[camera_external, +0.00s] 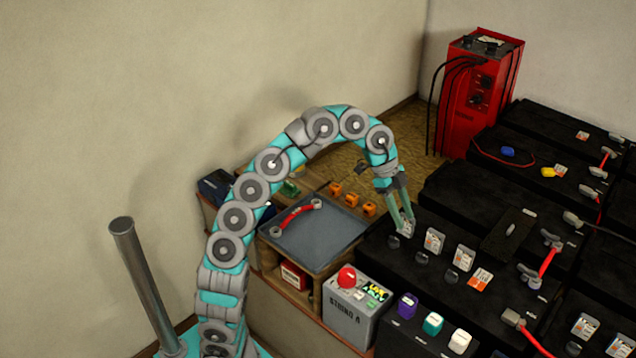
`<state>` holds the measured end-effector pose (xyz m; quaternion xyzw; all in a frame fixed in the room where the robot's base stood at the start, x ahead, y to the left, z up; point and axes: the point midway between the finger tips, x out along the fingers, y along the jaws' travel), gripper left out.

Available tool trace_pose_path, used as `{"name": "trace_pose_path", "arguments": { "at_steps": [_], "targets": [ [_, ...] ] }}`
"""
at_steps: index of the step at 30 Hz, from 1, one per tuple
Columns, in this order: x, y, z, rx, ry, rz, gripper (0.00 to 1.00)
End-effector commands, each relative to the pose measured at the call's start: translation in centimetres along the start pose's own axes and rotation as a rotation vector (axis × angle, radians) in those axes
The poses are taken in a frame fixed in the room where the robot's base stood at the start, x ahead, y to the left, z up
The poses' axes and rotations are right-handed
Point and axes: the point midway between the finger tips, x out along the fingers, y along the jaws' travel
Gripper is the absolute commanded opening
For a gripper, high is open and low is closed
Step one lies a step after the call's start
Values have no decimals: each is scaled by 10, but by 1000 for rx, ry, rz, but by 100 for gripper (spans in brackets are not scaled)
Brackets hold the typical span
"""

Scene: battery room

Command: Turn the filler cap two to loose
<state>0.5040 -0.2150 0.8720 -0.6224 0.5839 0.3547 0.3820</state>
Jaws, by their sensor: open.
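A row of small dark filler caps sits on the near black battery (490,215), each with a small white tag behind it. I see a left cap (393,241), a middle cap (422,256) and a right cap (452,277). Which one is cap two, and whether any is loose, I cannot tell. My gripper (404,222) points down, open, over the left end of the row. Its fingertips are close to the left tag (408,229), partly covering it. I cannot tell whether they touch it.
A grey box labelled String A (352,310) with a red button stands in front. Purple, teal and white knobs (432,323) stand nearby. A red charger (480,95) stands behind.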

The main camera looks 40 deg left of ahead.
Motion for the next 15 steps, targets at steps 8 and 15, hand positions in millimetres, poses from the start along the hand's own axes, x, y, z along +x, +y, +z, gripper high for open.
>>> {"name": "trace_pose_path", "arguments": {
  "at_steps": [8,15],
  "targets": [
    [35,-19,-14,0,-71,62,44],
    [53,-20,-10,-1,-83,70,44]
  ]
}}
